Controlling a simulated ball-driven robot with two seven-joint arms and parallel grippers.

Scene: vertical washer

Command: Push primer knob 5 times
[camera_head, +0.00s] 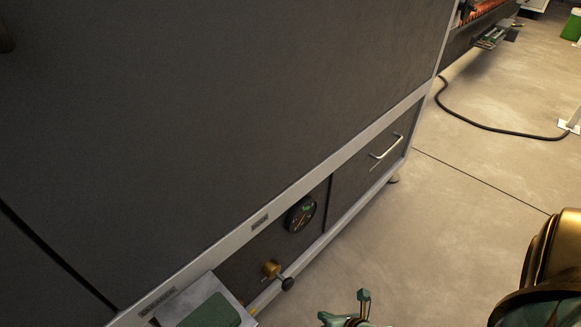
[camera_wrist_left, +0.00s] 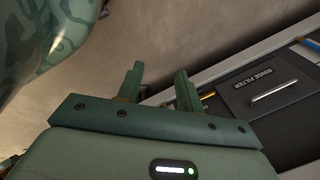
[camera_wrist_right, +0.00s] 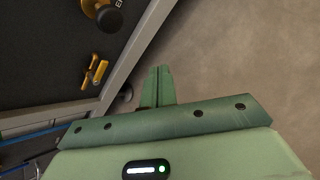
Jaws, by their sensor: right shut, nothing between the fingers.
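The black primer knob (camera_head: 288,283) sticks out of a brass fitting (camera_head: 271,268) low on the dark washer front. In the right wrist view, a round black knob (camera_wrist_right: 108,18) on brass shows at the top left. My right gripper (camera_head: 364,294) is at the bottom of the head view, right of the knob and apart from it. Its fingers (camera_wrist_right: 158,72) are together and empty. My left gripper (camera_wrist_left: 158,74) is open, with an empty gap between its fingers. In the left wrist view it is beside a dark panel marked RINSE FILTER (camera_wrist_left: 275,92).
A round gauge (camera_head: 300,214) sits above and right of the knob. A drawer with a silver handle (camera_head: 386,148) is farther right. A dark green pad (camera_head: 208,312) on a grey panel lies left of the knob. A black cable (camera_head: 490,128) crosses otherwise open floor.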

